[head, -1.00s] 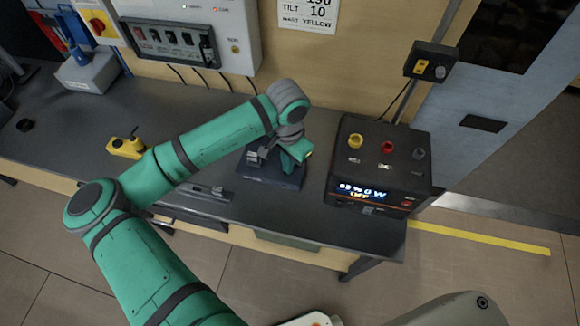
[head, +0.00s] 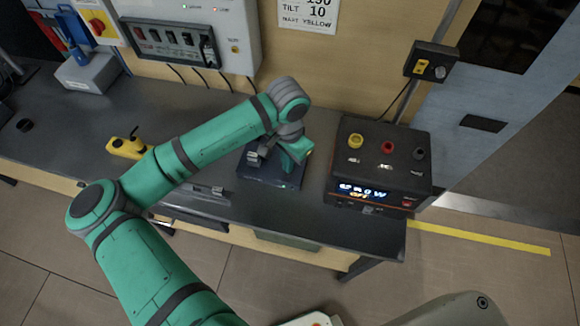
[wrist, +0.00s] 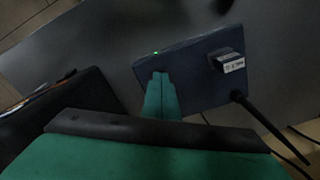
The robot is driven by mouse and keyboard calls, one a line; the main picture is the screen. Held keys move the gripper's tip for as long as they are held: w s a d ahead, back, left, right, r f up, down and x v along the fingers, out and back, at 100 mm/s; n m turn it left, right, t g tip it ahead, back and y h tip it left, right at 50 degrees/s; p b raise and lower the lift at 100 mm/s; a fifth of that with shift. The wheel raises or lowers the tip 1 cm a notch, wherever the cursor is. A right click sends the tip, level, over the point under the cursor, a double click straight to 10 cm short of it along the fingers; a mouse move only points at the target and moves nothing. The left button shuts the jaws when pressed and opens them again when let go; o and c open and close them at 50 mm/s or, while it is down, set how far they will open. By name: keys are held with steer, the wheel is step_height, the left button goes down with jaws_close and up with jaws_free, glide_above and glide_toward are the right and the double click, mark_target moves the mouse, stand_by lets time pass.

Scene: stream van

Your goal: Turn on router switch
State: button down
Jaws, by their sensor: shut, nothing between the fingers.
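The router is a flat dark blue box (head: 258,181) on the bench, below my wrist in the head view. In the wrist view the box (wrist: 195,93) fills the upper middle. It carries a black block with a white label (wrist: 233,64) and a black antenna (wrist: 262,118). A small green light (wrist: 155,53) glows at its edge. My gripper (wrist: 161,76) is shut and empty, its green fingertips at the box near that light. I cannot clearly make out the switch; the fingertips may cover it. In the head view my arm partly hides the box.
A black power unit (head: 375,165) with a lit display and knobs stands right of the router, close to my gripper. A yellow tool (head: 127,147) lies on the bench at left. A grey switch panel (head: 178,45) hangs on the wall behind. Cables hang below it.

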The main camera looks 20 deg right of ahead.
steer(key=shift+r, duration=2.85)
